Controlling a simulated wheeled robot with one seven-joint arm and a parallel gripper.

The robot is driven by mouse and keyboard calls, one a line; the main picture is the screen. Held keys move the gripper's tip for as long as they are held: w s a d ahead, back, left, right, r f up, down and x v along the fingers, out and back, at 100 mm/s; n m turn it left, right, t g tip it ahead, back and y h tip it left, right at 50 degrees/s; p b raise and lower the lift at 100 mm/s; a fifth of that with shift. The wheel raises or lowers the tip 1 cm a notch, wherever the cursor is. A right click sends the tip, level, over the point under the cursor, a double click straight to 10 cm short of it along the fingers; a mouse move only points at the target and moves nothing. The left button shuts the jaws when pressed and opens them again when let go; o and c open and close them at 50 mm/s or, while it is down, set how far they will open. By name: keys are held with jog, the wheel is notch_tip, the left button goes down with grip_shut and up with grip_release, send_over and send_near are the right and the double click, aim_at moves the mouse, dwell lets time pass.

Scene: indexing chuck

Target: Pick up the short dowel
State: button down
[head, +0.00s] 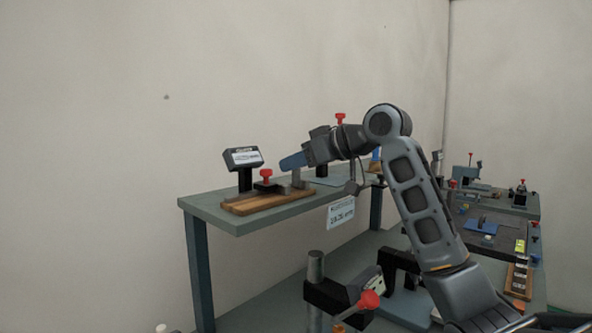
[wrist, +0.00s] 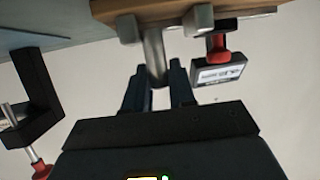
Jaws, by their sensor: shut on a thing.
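A short grey metal dowel (wrist: 155,52) stands at a wooden board (wrist: 100,8), which appears at the top of the wrist view. My gripper (wrist: 159,78) has its two dark fingers on either side of the dowel, shut on its free end. The dowel's other end meets the board; I cannot tell whether it is still seated there. In the head view my gripper (head: 291,162) is above the right part of the wooden board (head: 268,202) on the grey bench. The fingers hide part of the dowel there.

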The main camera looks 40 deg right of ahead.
jog(key=r, duration=0.2)
jog(key=d+r+b, duration=0.1)
jog(key=shift+s+r, duration=0.3)
jog(key=shift+r, duration=0.05)
jog(key=s+d+r+b, duration=0.1)
jog(key=s+d+r, duration=0.4)
jog(key=d, duration=0.4)
jog(key=shift+s+r, duration=0.3)
jog(key=shift+r, duration=0.35)
